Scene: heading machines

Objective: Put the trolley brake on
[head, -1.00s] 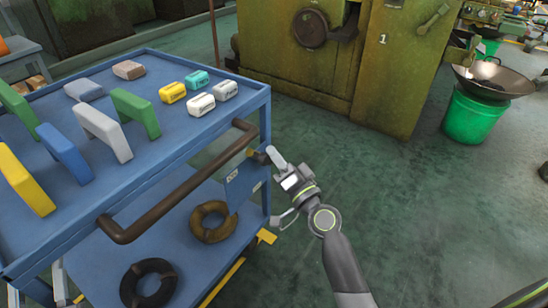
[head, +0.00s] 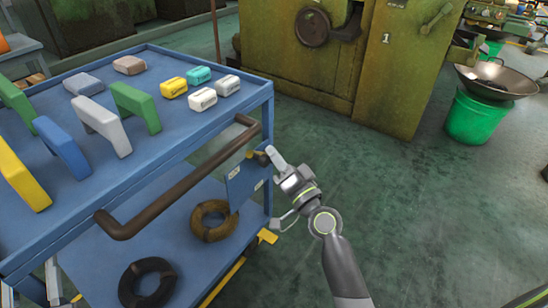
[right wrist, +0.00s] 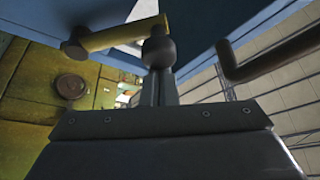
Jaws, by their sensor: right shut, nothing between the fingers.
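The blue trolley (head: 262,110) stands at the left of the head view with a brown push handle (head: 180,190). A small yellow lever (head: 251,154) with a dark knob is at its near corner post, above a blue plate (head: 240,183). In the right wrist view the yellow lever (right wrist: 115,38) runs from a round pivot to the dark knob (right wrist: 158,50). My right gripper (head: 273,154) is shut and empty, its tips at the knob. In the right wrist view the fingers (right wrist: 159,86) point at the knob; whether they touch is unclear.
Coloured blocks (head: 135,107) stand on the trolley top; dark rings (head: 148,282) lie on its lower shelf. A green machine (head: 330,60) stands behind. A green bucket (head: 474,118) under a wide pan is at the right. The floor between is clear.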

